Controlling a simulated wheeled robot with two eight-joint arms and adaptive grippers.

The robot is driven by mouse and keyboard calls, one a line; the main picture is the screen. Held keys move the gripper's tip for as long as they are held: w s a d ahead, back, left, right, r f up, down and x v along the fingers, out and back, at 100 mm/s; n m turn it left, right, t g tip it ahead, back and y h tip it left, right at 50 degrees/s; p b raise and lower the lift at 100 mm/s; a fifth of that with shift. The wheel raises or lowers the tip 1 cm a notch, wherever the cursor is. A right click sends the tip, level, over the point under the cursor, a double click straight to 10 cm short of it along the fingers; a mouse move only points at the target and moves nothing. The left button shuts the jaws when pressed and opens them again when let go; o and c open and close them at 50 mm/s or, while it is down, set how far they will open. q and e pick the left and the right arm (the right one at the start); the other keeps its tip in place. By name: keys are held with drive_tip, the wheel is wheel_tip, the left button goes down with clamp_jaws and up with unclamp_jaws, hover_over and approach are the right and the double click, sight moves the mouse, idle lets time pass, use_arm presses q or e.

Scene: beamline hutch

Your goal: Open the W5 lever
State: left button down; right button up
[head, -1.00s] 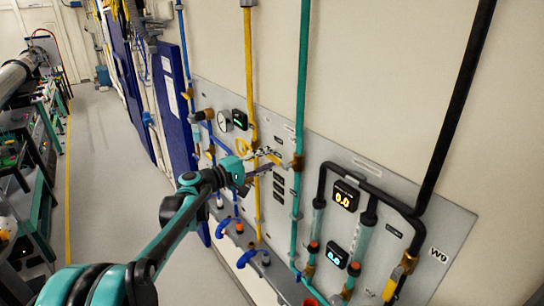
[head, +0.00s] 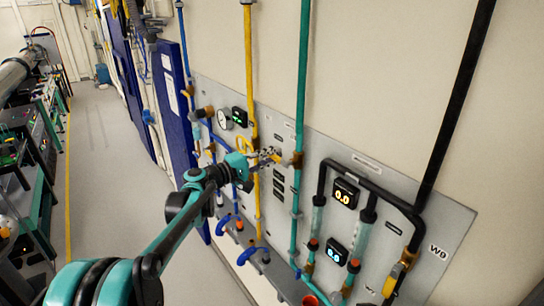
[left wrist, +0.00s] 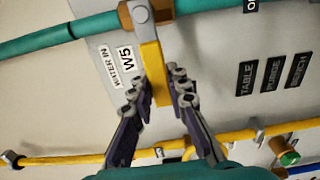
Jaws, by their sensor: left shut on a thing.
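The W5 lever (left wrist: 152,62) is a yellow handle on a brass valve (left wrist: 137,14) set in a teal pipe (left wrist: 90,30). A "WATER IN W5" label (left wrist: 122,62) is beside it in the left wrist view. My left gripper (left wrist: 159,88) has its dark fingers on both sides of the lever's free end and is shut on it. In the head view my left gripper (head: 271,157) reaches the panel just left of the valve (head: 296,160) on the teal pipe. The lever itself is mostly hidden there by the fingers. My right gripper is in neither view.
A yellow pipe (head: 249,70) runs close beside my left gripper. Black pipework (head: 385,200) with lit displays and the W9 label (head: 438,254) is at the right of the grey panel (head: 345,140). The floor aisle (head: 110,200) at left is clear.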

use_arm(q)
drive_tip(key=s+d+f+n+b, duration=0.4)
drive_tip(key=s+f+n+b, duration=0.1)
drive_tip(key=n, duration=1.2)
drive_tip(key=shift+s+f+n+b, duration=0.25)
drive_tip(key=shift+f+n+b, duration=0.05)
drive_tip(key=shift+f+b, duration=0.45)
drive_tip(key=c, duration=1.4)
unclamp_jaws()
drive_tip(key=shift+c, duration=0.2)
drive_tip(key=shift+s, duration=0.1)
